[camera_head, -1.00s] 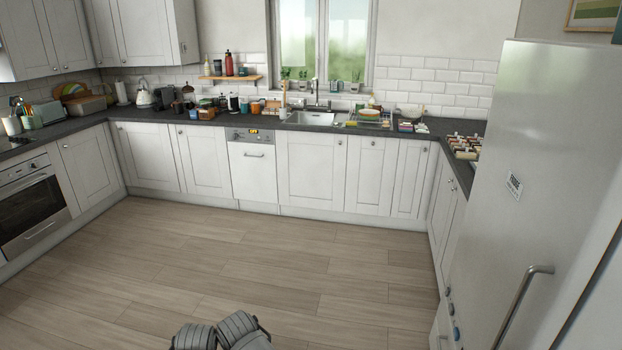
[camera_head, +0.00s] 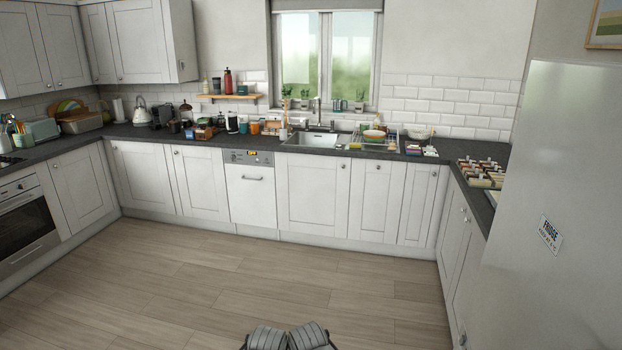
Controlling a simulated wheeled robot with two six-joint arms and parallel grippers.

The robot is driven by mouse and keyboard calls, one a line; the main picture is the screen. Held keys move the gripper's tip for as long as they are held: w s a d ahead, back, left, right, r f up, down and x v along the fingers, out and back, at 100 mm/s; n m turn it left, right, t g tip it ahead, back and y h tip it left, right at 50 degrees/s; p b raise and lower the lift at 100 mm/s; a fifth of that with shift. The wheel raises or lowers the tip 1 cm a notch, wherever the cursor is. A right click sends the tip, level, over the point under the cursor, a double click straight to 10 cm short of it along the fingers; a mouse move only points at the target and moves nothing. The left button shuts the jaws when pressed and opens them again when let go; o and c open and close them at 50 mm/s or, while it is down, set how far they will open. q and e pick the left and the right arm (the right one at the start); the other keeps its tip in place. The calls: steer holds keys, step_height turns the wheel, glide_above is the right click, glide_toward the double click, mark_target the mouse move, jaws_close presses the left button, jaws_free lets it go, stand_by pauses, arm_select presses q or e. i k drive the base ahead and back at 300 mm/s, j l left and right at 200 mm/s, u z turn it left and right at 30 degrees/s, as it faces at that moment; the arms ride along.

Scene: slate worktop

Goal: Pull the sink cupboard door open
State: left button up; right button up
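The sink cupboard door (camera_head: 312,196) is a white panelled door below the sink (camera_head: 312,139), just right of the dishwasher. It is shut, flush with the doors beside it. A small round knob (camera_head: 340,164) seems to sit near its upper right corner. The door is across the floor from me, well out of contact. Two grey ridged parts of mine show at the bottom edge, but no gripper fingers can be seen, so neither gripper is in view.
Wood floor (camera_head: 200,285) lies clear between me and the cupboards. A white dishwasher (camera_head: 250,193) stands left of the sink door. The fridge (camera_head: 540,220) stands close on the right. An oven (camera_head: 25,222) is at far left. The worktop holds many small items.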

mark_target(313, 190)
steer(key=i+l+z, duration=0.3)
steer(key=i, duration=0.45)
steer(key=i+z, duration=0.3)
steer(key=i, duration=2.3)
steer(key=i+l+u, duration=0.1)
steer(key=i+u, duration=0.2)
steer(key=i, duration=0.25)
steer(key=i+l+u, duration=0.3)
steer(key=i, duration=0.25)
steer(key=i+j, duration=0.05)
steer(key=j, duration=0.05)
